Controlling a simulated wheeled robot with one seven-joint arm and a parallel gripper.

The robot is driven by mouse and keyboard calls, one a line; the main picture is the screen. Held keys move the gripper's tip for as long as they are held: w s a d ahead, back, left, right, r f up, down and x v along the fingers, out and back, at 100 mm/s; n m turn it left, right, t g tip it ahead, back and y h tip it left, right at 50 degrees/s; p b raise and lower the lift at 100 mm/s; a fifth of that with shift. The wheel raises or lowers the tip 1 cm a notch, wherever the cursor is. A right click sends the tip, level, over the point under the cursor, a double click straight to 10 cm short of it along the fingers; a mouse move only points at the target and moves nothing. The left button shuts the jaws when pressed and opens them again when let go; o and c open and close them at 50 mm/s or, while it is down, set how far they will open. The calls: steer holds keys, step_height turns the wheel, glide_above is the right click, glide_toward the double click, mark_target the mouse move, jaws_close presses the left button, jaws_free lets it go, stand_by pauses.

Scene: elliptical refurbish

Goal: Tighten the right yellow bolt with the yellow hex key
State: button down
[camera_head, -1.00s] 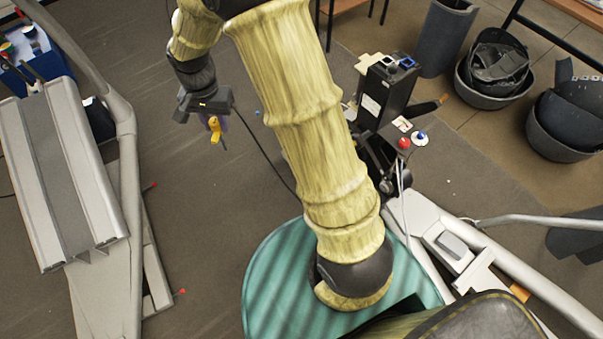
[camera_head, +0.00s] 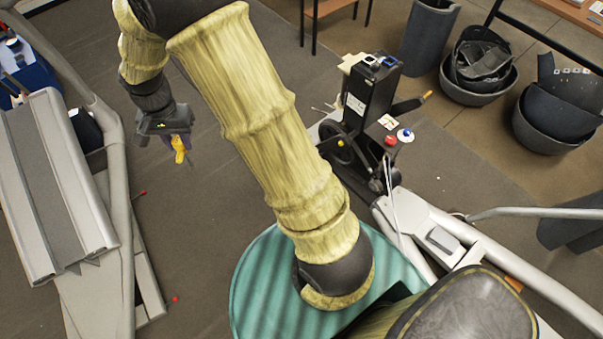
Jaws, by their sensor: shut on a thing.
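My gripper (camera_head: 179,136) is at the upper left, at the end of my arm, pointing down over the dark floor. It is shut on a yellow tool, the yellow hex key (camera_head: 178,146), which hangs below it. A thin dark shaft seems to stick out below the yellow handle, but it is small. The hex key is clear of the frames on both sides and touches nothing that I can see. I cannot make out the right yellow bolt. Small red tips (camera_head: 143,193) show by the left frame.
A grey elliptical machine part (camera_head: 57,185) stands at the left, with a blue bin (camera_head: 35,72) behind it. A black upright unit (camera_head: 369,95) with red and blue knobs stands at the right. Grey tubs (camera_head: 478,92) are at the upper right. The floor between is open.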

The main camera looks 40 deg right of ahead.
steer(key=w+d+f+m+t+h+b, duration=0.1)
steer(key=w+d+f+m+t+b, duration=0.3)
steer(key=f+b, duration=0.55)
steer(key=w+d+f+m+t+h+b, duration=0.1)
steer(key=w+d+f+m+t+b, duration=0.15)
steer(key=d+f+m+b, duration=0.65)
steer(key=w+a+f+m+t+h+b, duration=0.15)
steer(key=w+f+b, duration=0.35)
steer(key=f, duration=0.9)
steer(key=s+d+f+m+h+b, duration=0.4)
steer(key=d+f+m+h+b, duration=0.45)
steer(key=d+b, duration=0.55)
steer(key=s+d+f+m+g+h+b, duration=0.4)
steer(key=s+d+m+g+h+b, duration=0.1)
steer(key=s+d+b, duration=0.4)
steer(key=shift+s+g+h+b, duration=0.65)
steer(key=shift+s+g, duration=0.15)
steer(key=shift+g, duration=0.2)
steer(key=shift+d+f, duration=0.1)
steer(key=shift+d, duration=0.05)
steer(key=d, duration=0.7)
steer(key=shift+w+b, duration=0.3)
steer(key=shift+b, duration=0.15)
